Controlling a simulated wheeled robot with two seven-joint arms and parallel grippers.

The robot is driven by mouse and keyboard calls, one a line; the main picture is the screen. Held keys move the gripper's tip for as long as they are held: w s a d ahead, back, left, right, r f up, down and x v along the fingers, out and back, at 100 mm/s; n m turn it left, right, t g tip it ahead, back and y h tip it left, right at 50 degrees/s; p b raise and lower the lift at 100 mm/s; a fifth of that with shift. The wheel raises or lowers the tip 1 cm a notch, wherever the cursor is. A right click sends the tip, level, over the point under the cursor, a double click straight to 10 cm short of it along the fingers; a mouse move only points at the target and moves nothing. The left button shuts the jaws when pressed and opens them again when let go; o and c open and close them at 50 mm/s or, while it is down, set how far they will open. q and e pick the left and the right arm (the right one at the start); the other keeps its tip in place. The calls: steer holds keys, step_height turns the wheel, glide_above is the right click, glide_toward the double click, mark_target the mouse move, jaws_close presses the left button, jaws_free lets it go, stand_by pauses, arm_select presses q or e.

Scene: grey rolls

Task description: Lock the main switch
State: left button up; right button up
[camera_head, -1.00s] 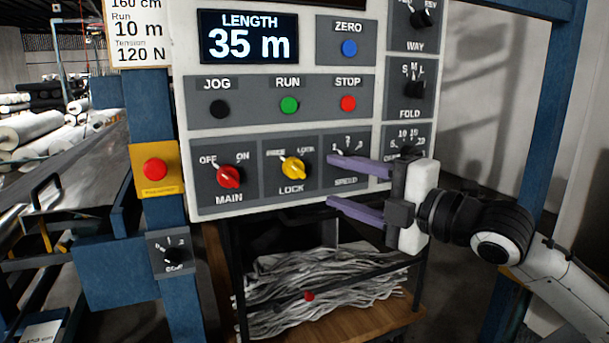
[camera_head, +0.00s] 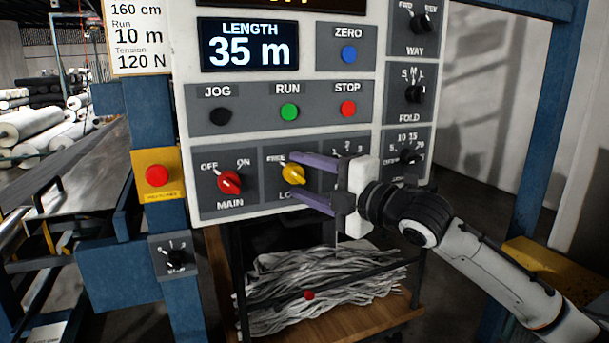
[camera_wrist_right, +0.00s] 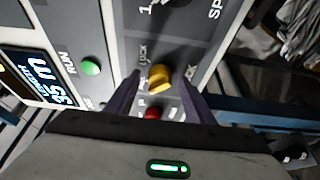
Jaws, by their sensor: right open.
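The yellow LOCK knob (camera_head: 292,173) is on the lower row of the panel, its pointer tilted up-left toward FREE. In the right wrist view the yellow knob (camera_wrist_right: 159,76) shows just beyond and between the two purple fingers. The red MAIN switch knob (camera_head: 229,181) sits to its left, its pointer toward OFF. It also shows in the right wrist view (camera_wrist_right: 152,113). My right gripper (camera_head: 293,174) is open, with its fingertips above and below the LOCK knob's right side. Whether they touch it is unclear. My left gripper is not in view.
The white control panel (camera_head: 186,110) carries JOG, RUN and STOP buttons above the knobs. The SPEED knob is hidden behind my right gripper. A red emergency button (camera_head: 157,175) is on the left post. A cart with grey cloth (camera_head: 320,285) stands below.

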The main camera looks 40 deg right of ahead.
steer(key=c, duration=1)
steer(key=shift+c, duration=0.2)
